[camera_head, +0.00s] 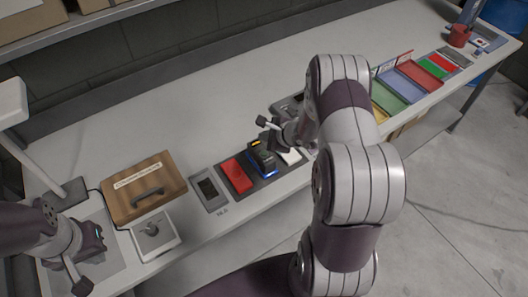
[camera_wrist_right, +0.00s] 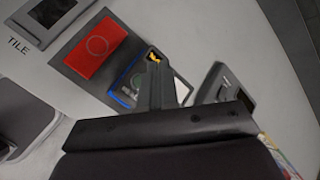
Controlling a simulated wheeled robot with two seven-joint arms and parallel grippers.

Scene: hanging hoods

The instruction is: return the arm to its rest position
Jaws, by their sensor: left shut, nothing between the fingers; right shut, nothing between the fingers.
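My right arm reaches across the middle of the head view, bent over the front edge of the bench. My right gripper (camera_head: 270,129) is shut and empty, above the bench near a dark device with a blue rim (camera_head: 262,158). In the right wrist view the shut fingers (camera_wrist_right: 158,88) cover part of that device (camera_wrist_right: 128,88). My left gripper (camera_head: 78,276) is at the lower left, shut and empty, over a grey mat near the bench's front.
A red block (camera_head: 236,176) and a grey panel (camera_head: 209,190) lie left of the device. A wooden case (camera_head: 143,188) with a handle is further left. Coloured trays (camera_head: 418,76) and a red mug (camera_head: 459,36) are at right. The bench's back middle (camera_head: 190,105) is clear.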

